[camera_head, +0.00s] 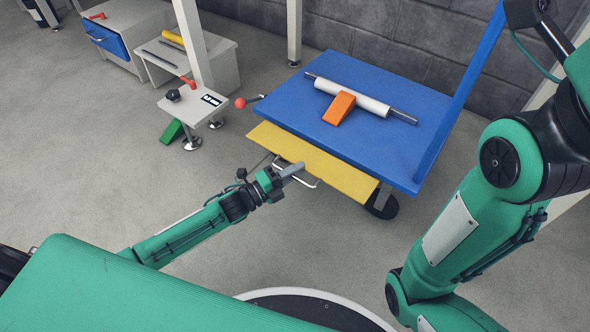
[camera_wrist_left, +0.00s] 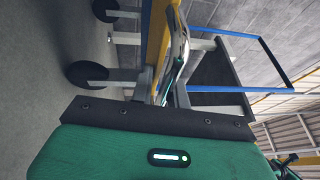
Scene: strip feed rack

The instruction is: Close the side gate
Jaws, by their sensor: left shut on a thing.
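The yellow side gate (camera_head: 322,167) is a flat panel along the near long edge of the blue cart deck (camera_head: 370,130). It sticks out from under the deck edge rather than standing above it. A metal bar handle (camera_head: 313,184) shows at its near edge. My left gripper (camera_head: 294,170) is at this edge, shut on the handle. In the left wrist view, the fingers (camera_wrist_left: 172,88) reach up to the handle (camera_wrist_left: 182,50), beside the yellow gate (camera_wrist_left: 156,38). The exact grip is partly hidden. My right arm shows at right, but its gripper is out of view.
A white roll on a metal rod (camera_head: 352,96) and an orange wedge (camera_head: 338,109) lie on the deck. A green wedge (camera_head: 171,132) lies on the floor.

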